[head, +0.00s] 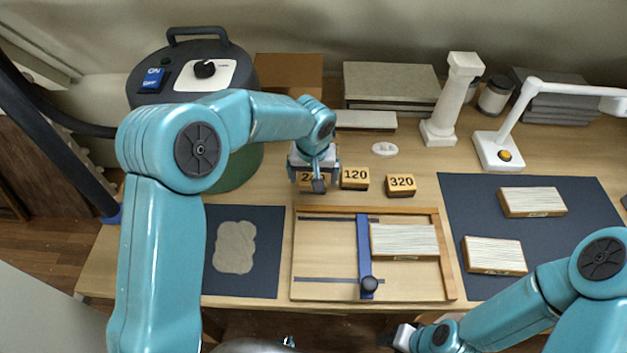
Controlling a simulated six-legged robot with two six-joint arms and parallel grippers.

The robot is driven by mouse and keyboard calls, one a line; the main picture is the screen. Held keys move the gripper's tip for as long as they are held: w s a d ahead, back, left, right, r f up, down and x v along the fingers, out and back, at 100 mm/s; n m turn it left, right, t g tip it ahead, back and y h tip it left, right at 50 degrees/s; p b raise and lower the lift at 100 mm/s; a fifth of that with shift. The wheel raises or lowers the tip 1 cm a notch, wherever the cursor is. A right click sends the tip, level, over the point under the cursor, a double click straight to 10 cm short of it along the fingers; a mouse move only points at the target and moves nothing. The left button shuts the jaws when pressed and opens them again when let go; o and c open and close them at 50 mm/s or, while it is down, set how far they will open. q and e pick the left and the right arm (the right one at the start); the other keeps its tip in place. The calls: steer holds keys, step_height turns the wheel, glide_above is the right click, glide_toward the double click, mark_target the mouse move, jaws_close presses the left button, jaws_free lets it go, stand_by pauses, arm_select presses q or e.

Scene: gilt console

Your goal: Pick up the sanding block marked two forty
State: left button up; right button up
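The block whose marking starts with 2 (307,184) is a small wooden block with a dark-lettered yellowish face. My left gripper (317,178) is right over it and hides part of its number, so I cannot read it fully. I cannot tell whether the fingers touch or grip it. To its right stand the block marked 120 (355,179) and the block marked 320 (401,185), apart from each other. My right gripper (398,338) is low at the bottom edge, near the bench front, away from the blocks; its fingers are not clear.
A wooden frame jig (330,292) with a blue bar and pale board lies in front of the blocks. Dark mats (268,275) lie left and right of it. A dust extractor (215,60), white column (448,105) and white lamp (497,150) stand behind.

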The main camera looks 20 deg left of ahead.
arm_select(q)
steer(key=c, duration=0.8)
steer(key=shift+r, duration=0.1)
steer(key=shift+r, duration=0.35)
step_height(320, 180, up, 9)
steer(key=shift+r, duration=0.15)
steer(key=o, duration=0.3)
steer(key=shift+c, duration=1)
